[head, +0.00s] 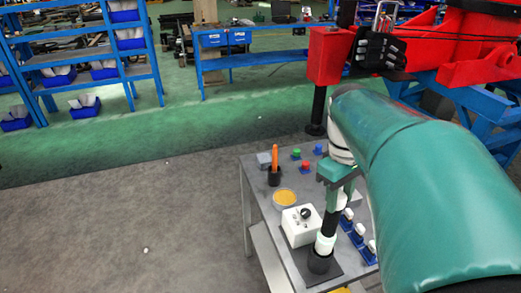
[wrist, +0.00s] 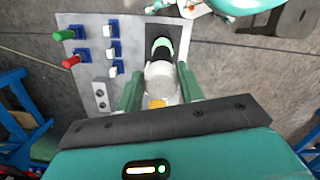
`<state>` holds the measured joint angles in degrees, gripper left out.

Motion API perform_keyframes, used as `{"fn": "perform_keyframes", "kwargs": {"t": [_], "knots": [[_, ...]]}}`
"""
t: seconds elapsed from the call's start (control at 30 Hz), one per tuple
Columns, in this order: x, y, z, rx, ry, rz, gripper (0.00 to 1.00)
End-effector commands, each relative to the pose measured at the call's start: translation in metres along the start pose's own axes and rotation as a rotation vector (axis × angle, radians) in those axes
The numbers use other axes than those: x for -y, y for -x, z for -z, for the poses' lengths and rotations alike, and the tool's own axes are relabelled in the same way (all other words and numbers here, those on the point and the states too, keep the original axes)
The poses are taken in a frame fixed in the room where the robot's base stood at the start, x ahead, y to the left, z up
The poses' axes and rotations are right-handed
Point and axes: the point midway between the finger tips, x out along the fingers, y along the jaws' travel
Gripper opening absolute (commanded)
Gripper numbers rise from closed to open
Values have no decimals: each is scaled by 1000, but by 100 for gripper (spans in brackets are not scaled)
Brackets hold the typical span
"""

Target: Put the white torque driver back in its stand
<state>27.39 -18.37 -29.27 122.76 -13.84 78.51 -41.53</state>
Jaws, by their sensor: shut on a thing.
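The white torque driver (head: 325,243) stands roughly upright, with a green band and a dark shaft above its white lower part. In the wrist view its white rounded end (wrist: 161,80) lies between my fingers. My gripper (head: 335,192) is shut on the upper part of the driver; its green fingers also show in the wrist view (wrist: 158,92).
On the grey table, a white box with a black knob (head: 301,226), a yellow dish (head: 285,196) and an orange-handled tool (head: 275,160) stand left of the driver. Blue-and-white switches (head: 358,236) are close on its right. Open floor lies left of the table.

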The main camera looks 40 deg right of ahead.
Motion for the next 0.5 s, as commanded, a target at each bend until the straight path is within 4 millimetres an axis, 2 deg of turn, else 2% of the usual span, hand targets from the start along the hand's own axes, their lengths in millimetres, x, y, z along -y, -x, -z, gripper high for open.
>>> {"fn": "perform_keyframes", "kwargs": {"t": [0.5], "knots": [[0, -16, 2, -1, 0, 0, 0]]}}
